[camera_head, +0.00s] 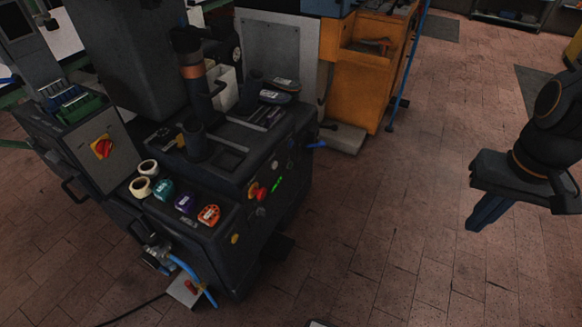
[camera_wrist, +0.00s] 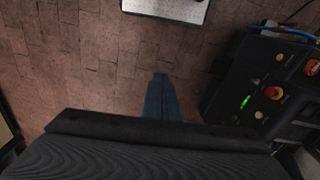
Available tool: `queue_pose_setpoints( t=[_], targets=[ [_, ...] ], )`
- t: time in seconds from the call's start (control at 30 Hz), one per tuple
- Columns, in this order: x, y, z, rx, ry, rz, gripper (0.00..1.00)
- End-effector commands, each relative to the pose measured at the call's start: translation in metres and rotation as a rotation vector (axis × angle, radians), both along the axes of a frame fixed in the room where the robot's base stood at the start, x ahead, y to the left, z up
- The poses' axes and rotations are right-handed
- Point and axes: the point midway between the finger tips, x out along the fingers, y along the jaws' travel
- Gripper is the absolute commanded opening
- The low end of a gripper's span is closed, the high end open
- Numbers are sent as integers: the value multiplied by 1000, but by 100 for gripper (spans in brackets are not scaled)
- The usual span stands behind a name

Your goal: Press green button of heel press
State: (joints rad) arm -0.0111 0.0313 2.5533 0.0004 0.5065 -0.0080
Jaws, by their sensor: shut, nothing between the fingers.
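The heel press (camera_head: 150,205) is a dark machine at the left of the head view. The wrist view shows the same panel at the right, with the green mark (camera_wrist: 245,101) left of the red knob (camera_wrist: 273,93). I cannot tell whether the green mark is a button or a display. My gripper (camera_head: 474,227), with blue fingers, is shut and empty, well right of the press. Its fingers show mid-picture in the wrist view (camera_wrist: 160,78).
Tape rolls (camera_head: 144,178) and colored items lie on the press's ledge. A blue hose (camera_head: 193,270) hangs at its near corner. An orange cabinet (camera_head: 360,75) stands behind. The brick floor (camera_head: 385,220) between press and gripper is clear.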

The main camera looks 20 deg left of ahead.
Motion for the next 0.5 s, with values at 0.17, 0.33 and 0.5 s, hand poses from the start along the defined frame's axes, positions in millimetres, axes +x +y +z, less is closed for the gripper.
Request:
queue_pose_setpoints(
  t=[0.17,0.33,0.5],
  targets=[
    [53,18,-52,-8,-99,99,0],
    [125,50,-113,-14,-254,246,0],
    [190,93,-168,-10,-414,396,0]
  ],
)
